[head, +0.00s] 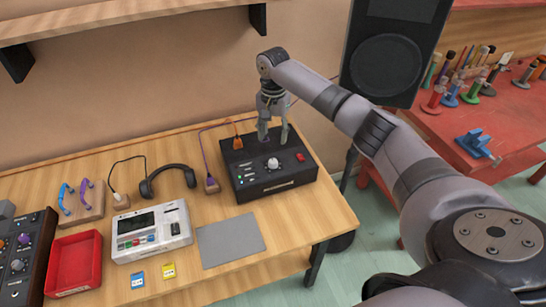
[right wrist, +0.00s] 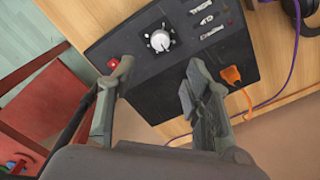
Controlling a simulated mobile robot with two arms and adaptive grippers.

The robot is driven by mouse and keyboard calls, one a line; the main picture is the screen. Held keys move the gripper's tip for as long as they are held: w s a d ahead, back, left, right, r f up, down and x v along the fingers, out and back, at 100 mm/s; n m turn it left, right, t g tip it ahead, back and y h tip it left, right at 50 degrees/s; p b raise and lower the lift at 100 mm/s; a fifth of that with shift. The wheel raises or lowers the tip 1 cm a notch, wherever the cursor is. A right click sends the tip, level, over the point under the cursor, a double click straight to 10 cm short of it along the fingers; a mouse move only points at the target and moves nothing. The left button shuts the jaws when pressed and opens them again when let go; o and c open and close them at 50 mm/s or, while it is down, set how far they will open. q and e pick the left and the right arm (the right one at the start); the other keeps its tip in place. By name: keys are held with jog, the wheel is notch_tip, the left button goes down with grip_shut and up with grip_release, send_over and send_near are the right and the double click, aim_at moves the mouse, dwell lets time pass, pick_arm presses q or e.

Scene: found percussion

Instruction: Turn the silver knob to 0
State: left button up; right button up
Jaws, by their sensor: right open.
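The silver knob (head: 273,163) sits on the top panel of a black box (head: 278,187) near the table's back right. In the right wrist view the knob (right wrist: 160,41) shows pale marks around it; I cannot read which mark it points to. My right gripper (head: 273,139) is open and empty, with its fingers pointing down over the back part of the box. In the right wrist view the open fingers (right wrist: 158,70) are apart from the knob, which shows beyond the gap between their tips. My left gripper is not in view.
A red button (head: 300,157) is right of the knob. An orange plug (head: 238,142) and a purple cable are at the box's back left. A grey mat (head: 231,240), a white device (head: 151,232), headphones (head: 168,178) and a red tray (head: 74,264) lie left. A speaker (head: 387,65) stands behind my arm.

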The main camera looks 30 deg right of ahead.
aim_at(273, 161)
notch_tip(273, 161, down, 12)
jog(key=shift+r+p, duration=0.25)
jog(key=shift+p, duration=0.35)
jog(key=shift+c, duration=0.2)
grip_shut()
